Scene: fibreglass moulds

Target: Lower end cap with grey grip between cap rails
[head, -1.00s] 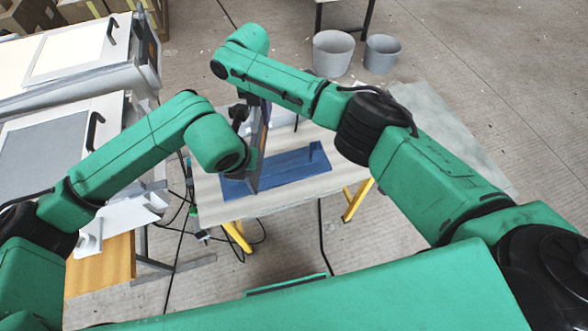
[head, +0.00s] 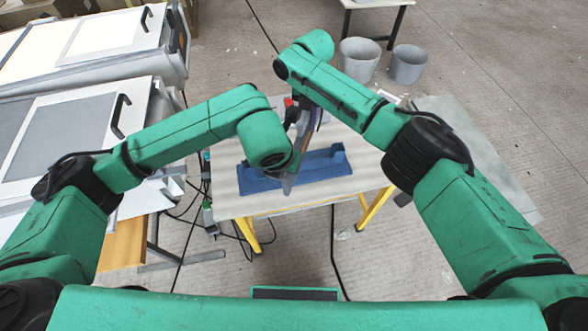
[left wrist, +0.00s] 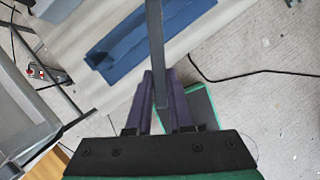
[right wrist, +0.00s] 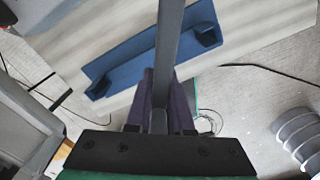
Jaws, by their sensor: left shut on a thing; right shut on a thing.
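The end cap (head: 289,183) is a thin grey plate, seen nearly edge-on and roughly upright over the blue fixture (head: 322,168) on the table. My right gripper (head: 304,115) holds its far part; my left gripper (head: 291,160), mostly hidden behind its own wrist, holds its near part. In the left wrist view the cap (left wrist: 155,45) is a grey strip between purple fingers. The right wrist view also shows the cap (right wrist: 168,40) between the fingers. The blue fixture (right wrist: 130,68) has raised end blocks there. I cannot make out the grey grip or tell whether the cap touches the fixture.
Two grey buckets (head: 359,60) stand on the floor behind. Black cables (head: 333,250) lie on the floor.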

